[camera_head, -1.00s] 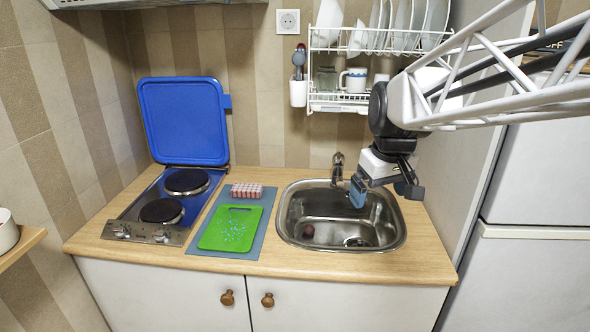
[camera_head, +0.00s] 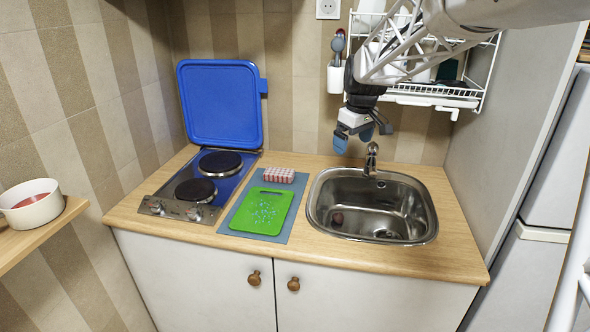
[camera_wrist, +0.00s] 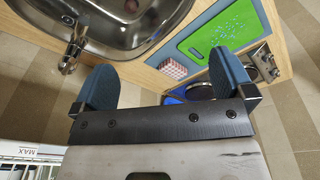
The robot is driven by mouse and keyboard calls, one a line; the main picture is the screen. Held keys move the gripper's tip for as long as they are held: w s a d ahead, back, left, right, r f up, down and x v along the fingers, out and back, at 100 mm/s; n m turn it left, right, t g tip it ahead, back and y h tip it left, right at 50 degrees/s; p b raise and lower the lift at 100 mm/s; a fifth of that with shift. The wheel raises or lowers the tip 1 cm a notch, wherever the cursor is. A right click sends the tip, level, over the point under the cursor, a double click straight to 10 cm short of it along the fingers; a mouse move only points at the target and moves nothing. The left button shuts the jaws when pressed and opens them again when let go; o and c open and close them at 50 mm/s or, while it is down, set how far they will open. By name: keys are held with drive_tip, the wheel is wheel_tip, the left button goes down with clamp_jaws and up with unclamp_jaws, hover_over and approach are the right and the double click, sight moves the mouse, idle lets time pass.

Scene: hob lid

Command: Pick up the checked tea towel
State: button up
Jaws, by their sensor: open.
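The checked tea towel (camera_head: 279,174) is a folded red-and-white block. It lies at the back of the blue-grey mat (camera_head: 229,221), behind the green board, between the hob and the sink. It also shows in the wrist view (camera_wrist: 172,69), ahead of and between the fingers. My gripper (camera_head: 354,139) is open and empty, held above the counter behind the sink, to the right of the towel and higher than it. Its two blue fingers stand wide apart in the wrist view (camera_wrist: 165,88).
The green board (camera_head: 260,211) lies on the mat. The hob (camera_head: 196,190) has its blue lid (camera_head: 220,104) raised against the wall. The sink (camera_head: 372,208) with its tap (camera_head: 371,160) is right of the mat. A dish rack (camera_head: 430,92) hangs at the right. A bowl (camera_head: 31,205) stands on the left shelf.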

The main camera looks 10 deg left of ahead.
drive_tip(key=w+a+f+n, duration=0.4)
drive_tip(key=w+a+f, duration=0.3)
drive_tip(key=w+a, duration=0.55)
drive_tip(key=n+g, duration=0.1)
drive_tip(key=n, duration=0.2)
hover_over(279, 172)
drive_tip(key=d, duration=0.1)
wheel_tip(279, 172, down, 11)
drive_tip(key=shift+w+r, duration=0.1)
drive_tip(key=shift+a+f+n, duration=0.15)
drive_tip(key=shift+f+n, duration=0.1)
drive_tip(key=shift+n, duration=0.05)
drive_tip(key=shift+f, duration=0.1)
drive_tip(key=shift+a+f, duration=0.15)
drive_tip(key=shift+f, duration=1.05)
drive_tip(key=shift+f, duration=0.1)
drive_tip(key=shift+a+f, duration=0.15)
drive_tip(key=shift+f, duration=1.1)
drive_tip(key=shift+a+f, duration=0.1)
drive_tip(key=shift+f, duration=1.1)
